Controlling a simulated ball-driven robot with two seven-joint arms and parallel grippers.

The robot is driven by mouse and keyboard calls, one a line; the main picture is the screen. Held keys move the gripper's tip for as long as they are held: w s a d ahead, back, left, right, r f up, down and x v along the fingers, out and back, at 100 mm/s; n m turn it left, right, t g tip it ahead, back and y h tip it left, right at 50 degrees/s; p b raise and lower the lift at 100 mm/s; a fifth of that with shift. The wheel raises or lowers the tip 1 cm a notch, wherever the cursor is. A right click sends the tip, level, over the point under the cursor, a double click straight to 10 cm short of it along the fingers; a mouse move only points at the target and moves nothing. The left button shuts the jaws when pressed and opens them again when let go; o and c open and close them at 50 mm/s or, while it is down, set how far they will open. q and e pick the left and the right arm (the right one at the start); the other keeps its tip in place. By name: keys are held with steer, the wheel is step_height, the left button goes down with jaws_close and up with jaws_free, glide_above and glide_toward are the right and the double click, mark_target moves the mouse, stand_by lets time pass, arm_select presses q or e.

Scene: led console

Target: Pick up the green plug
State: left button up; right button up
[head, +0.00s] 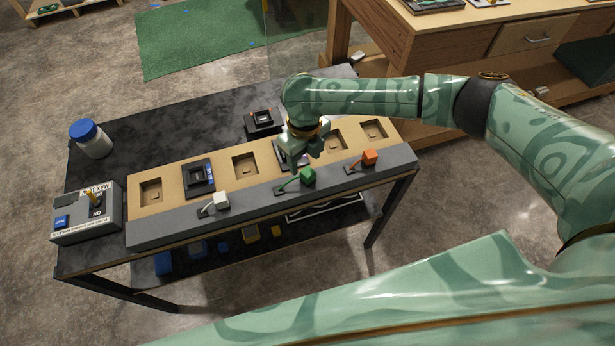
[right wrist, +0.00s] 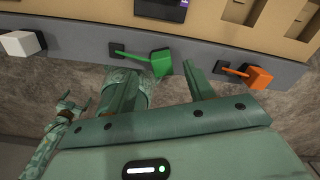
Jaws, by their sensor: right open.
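The green plug (head: 307,177) is a small block on a short green lead, lying on the grey front ledge of the console (head: 240,200). It also shows in the right wrist view (right wrist: 161,63). My right gripper (head: 308,152) is open, above and just behind the plug in the head view. In the right wrist view its two fingers (right wrist: 160,72) stand apart, with the plug between their tips in the picture. I cannot tell whether either finger touches it.
A white plug (head: 221,200) lies left of the green one and an orange plug (head: 369,157) right of it. A switch box (head: 88,215) and a blue-lidded jar (head: 90,138) stand at the table's left. A black module (head: 262,121) sits behind the console.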

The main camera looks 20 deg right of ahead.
mark_target(308, 172)
steer(key=f, duration=0.3)
steer(key=s+f+b, duration=0.1)
steer(key=f, duration=0.1)
steer(key=shift+d+f, duration=0.2)
steer(key=shift+d, duration=0.1)
steer(key=shift+w+f, duration=0.1)
steer(key=shift+f, duration=0.2)
jaws_close()
steer(key=shift+r, duration=0.1)
